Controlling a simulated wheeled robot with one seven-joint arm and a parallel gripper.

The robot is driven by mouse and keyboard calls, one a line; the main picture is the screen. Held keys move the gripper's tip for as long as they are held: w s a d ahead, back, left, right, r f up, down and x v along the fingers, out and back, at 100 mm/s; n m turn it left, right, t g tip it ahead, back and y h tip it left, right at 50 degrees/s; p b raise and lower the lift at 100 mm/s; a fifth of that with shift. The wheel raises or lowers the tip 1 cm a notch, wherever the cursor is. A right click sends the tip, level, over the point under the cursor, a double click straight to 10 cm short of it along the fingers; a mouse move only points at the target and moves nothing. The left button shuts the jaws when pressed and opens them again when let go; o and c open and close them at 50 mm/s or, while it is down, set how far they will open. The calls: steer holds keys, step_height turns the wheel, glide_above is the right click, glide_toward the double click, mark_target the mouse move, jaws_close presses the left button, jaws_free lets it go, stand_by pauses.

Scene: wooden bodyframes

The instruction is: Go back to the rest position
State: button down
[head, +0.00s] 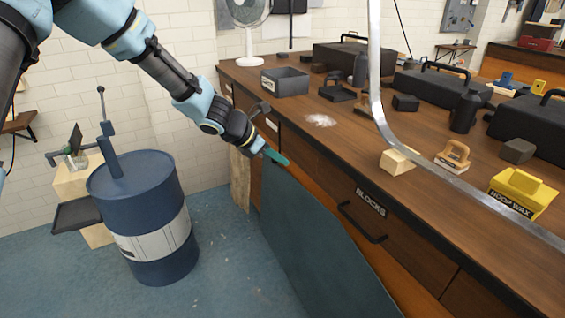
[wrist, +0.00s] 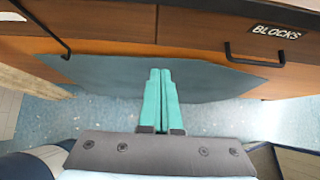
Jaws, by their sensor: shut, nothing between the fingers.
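My gripper (head: 276,157) hangs in front of the wooden workbench (head: 345,150), in the free space before its drawers. In the wrist view its teal fingers (wrist: 160,100) lie side by side, shut and empty. The arm reaches in from the upper left of the head view. The fingers appear apart from the bench front, though the exact gap is hard to tell.
The bench holds a yellow hoop wax block (head: 518,195), a wooden block (head: 397,162), a sanding tool (head: 453,156) and black cases (head: 440,85). A curved metal strip (head: 450,178) crosses above the bench. A drawer labelled BLOCKS (head: 371,202) is shut.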

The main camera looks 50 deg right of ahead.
steer(key=shift+a+r, duration=0.15)
steer(key=w+a+r+m+t+y, duration=0.15)
steer(key=w+a+m, duration=0.25)
steer(key=a, duration=0.9)
steer(key=w+a+r+m+t+y, duration=0.15)
steer(key=w+a+m, duration=0.25)
steer(key=a, duration=0.9)
steer(key=w+a+r+m+t+y, duration=0.1)
steer(key=w+a+r+m+y, duration=0.2)
steer(key=a, duration=1)
steer(key=s+a+m+y, duration=0.1)
steer(key=s+a+m, duration=0.1)
steer(key=a, duration=0.6)
steer(key=s+a+r+m+y, duration=0.1)
steer(key=s+a+m, duration=0.1)
steer(key=a, duration=0.5)
steer(key=shift+s+a+r+m, duration=0.15)
steer(key=shift+s+a+m, duration=0.15)
steer(key=shift+s+a, duration=0.1)
